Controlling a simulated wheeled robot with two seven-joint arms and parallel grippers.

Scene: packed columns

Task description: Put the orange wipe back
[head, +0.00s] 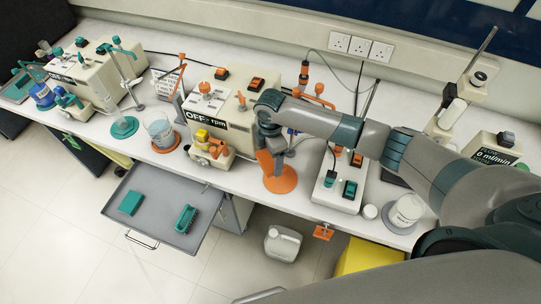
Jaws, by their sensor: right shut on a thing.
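My right gripper (274,154) comes in from the right and points down over the bench's front edge. It is shut on the orange wipe (265,161), whose outline merges with a round orange mat (284,184) just below. I cannot tell whether the wipe touches the mat. An open grey drawer (155,235) juts out below the bench at the left. It holds a flat teal wipe (131,203) and a teal brush (186,219), with bare room around them. My left gripper is not in view.
A beige pump marked OFF rpm (213,118) stands left of my gripper. A beaker (160,132) sits on an orange mat farther left. A white box with switches (340,185) is to the right. A white jug (282,243) and a yellow bin (366,257) are below the bench.

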